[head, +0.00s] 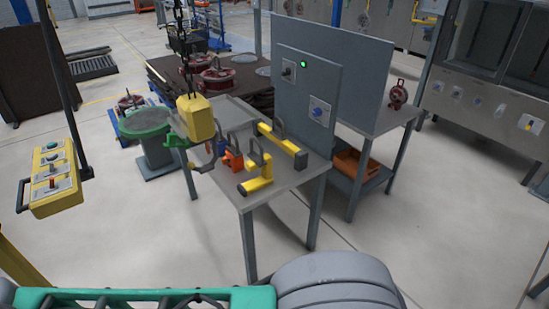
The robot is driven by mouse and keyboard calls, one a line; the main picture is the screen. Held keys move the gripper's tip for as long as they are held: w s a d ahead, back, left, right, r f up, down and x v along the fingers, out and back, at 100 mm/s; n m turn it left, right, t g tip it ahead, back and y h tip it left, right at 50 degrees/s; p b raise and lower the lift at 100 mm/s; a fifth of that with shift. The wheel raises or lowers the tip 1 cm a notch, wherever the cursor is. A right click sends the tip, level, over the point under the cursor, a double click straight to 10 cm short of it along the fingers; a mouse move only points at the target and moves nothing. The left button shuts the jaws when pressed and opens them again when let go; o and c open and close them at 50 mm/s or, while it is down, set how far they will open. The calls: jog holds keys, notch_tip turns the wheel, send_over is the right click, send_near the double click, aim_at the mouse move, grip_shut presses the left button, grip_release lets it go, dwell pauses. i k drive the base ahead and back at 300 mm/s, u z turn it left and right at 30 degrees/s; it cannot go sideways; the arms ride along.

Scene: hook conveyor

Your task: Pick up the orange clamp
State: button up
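The orange clamp (232,160) is on the grey metal workbench (283,196), near its left edge. It looks small from here, and part of it is hidden among dark grey handles. A yellow clamp-like piece (258,184) with a grey handle stands just in front and to the right of it. A long yellow piece (283,143) with a grey handle lies behind to the right.
A yellow hoist block (196,118) hangs on a chain, with a hook below, at the bench's left side. A yellow control pendant (53,178) hangs at left. An upright grey panel (307,100) stands along the bench's back right. The floor in front is clear.

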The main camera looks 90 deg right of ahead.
aim_at(236, 162)
jog(key=k, duration=0.5)
jog(key=z, duration=1.5)
jog(key=i, duration=2.15)
